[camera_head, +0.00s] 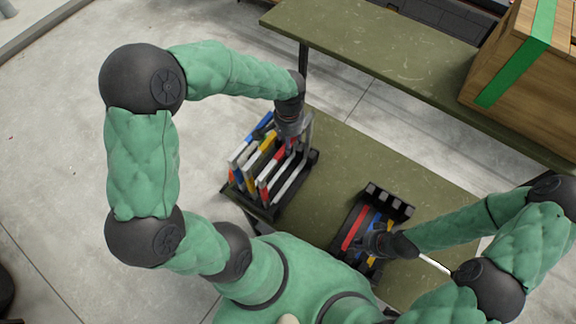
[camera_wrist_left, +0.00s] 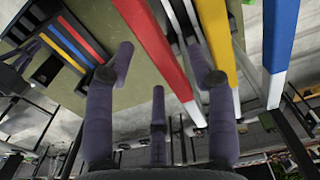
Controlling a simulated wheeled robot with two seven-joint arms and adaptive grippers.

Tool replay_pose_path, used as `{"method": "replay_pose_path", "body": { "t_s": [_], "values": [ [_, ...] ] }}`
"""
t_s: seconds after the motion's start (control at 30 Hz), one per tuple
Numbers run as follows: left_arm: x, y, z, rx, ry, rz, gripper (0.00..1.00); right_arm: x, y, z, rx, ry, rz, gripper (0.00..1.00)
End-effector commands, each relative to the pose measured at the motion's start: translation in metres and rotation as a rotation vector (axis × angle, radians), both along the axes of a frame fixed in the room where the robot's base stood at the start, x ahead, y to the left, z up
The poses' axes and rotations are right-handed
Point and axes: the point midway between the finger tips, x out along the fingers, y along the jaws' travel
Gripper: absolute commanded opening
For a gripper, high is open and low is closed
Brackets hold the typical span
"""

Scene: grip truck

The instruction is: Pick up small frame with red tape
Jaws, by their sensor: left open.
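Several upright frames with coloured tape stand in a dark rack (camera_head: 268,208) on the left part of the lower table in the head view. My left gripper (camera_head: 292,135) is over the right side of this rack. In the left wrist view its dark fingers (camera_wrist_left: 165,85) are apart; a red-taped bar with a white end (camera_wrist_left: 155,45) shows between them. A yellow-taped bar (camera_wrist_left: 219,38) passes by the right finger, and a blue one (camera_wrist_left: 281,35) is farther right. My right gripper (camera_head: 372,243) is over a second, smaller rack; its fingertips are unclear. A red bar (camera_head: 353,228) lies in that rack.
The smaller dark rack (camera_head: 388,203) also holds blue and yellow bars, and shows in the left wrist view (camera_wrist_left: 48,70). The lower green table (camera_head: 345,160) is bare between the racks. Behind is a higher table (camera_head: 370,45) with a wooden crate (camera_head: 530,65).

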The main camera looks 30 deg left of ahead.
Motion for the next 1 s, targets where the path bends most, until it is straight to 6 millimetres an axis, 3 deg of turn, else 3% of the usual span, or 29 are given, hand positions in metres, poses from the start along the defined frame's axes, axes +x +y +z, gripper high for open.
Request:
{"method": "replay_pose_path", "body": {
  "t_s": [0.2, 0.5, 0.53, 0.7, 0.73, 1.0],
  "values": [
    [0.0, -0.001, -0.027, 0.0, 0.004, 0.0, 0.56, 0.0, 0.0, 0.007, 0.0, 0.0, 0.0, 0.0],
    [0.001, -0.001, -0.033, 0.0, 0.0, 0.001, 0.56, 0.0, 0.0, 0.007, 0.0, 0.0, 0.0, 0.0],
    [0.001, -0.001, -0.033, 0.0, 0.0, 0.001, 0.53, 0.0, 0.0, 0.007, 0.0, 0.0, 0.0, 0.0],
    [0.001, -0.001, -0.033, 0.0, 0.0, 0.001, 0.05, 0.0, 0.0, 0.007, 0.0, 0.0, 0.0, 0.0],
    [0.001, -0.001, -0.033, 0.0, 0.0, 0.001, 0.0, 0.0, 0.0, 0.007, 0.0, 0.0, 0.0, 0.0],
    [0.001, -0.001, -0.032, 0.0, -0.001, 0.001, 0.0, 0.0, 0.0, 0.007, 0.0, 0.0, 0.0, 0.0]
  ]
}}
